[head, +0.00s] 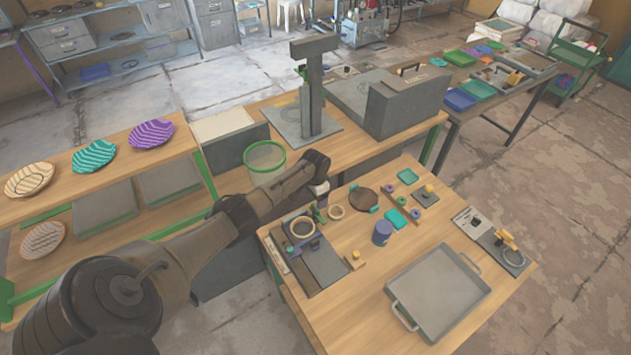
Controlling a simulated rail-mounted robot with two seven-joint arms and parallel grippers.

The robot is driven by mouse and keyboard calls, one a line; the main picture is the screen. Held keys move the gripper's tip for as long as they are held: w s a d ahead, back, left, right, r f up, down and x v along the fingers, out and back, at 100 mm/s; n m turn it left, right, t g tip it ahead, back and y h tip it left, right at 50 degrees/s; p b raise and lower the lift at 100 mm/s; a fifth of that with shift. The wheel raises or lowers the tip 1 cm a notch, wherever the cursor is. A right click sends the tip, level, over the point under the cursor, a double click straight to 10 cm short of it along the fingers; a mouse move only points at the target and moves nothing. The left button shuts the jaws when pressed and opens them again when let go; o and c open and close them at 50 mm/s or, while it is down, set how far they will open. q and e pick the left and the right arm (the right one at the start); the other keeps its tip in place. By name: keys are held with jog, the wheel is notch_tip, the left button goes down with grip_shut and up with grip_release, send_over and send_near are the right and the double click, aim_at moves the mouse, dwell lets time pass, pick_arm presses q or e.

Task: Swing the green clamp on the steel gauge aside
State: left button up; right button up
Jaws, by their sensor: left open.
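The steel gauge (325,268) seems to be the grey plate at the left end of the front wooden table, with a pale ring (301,227) and a small blue part on it. A small green piece (317,213), which looks like the green clamp, shows at the plate's far edge beside the ring. My left gripper (321,206) points down just above this green piece and is open. The gripper partly hides it, and I cannot tell whether they touch. My right gripper is out of view.
A grey tray (438,290) lies at the table's front right. A blue cup (382,233), a brown disc (363,199) and small green trays (397,219) lie near the middle. A grey press (311,90) stands behind. A green-rimmed bin (264,160) is left of the table.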

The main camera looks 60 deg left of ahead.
pick_arm(q)
notch_tip(320, 180, up, 7)
jog(key=shift+p, duration=0.3)
dwell(0.5)
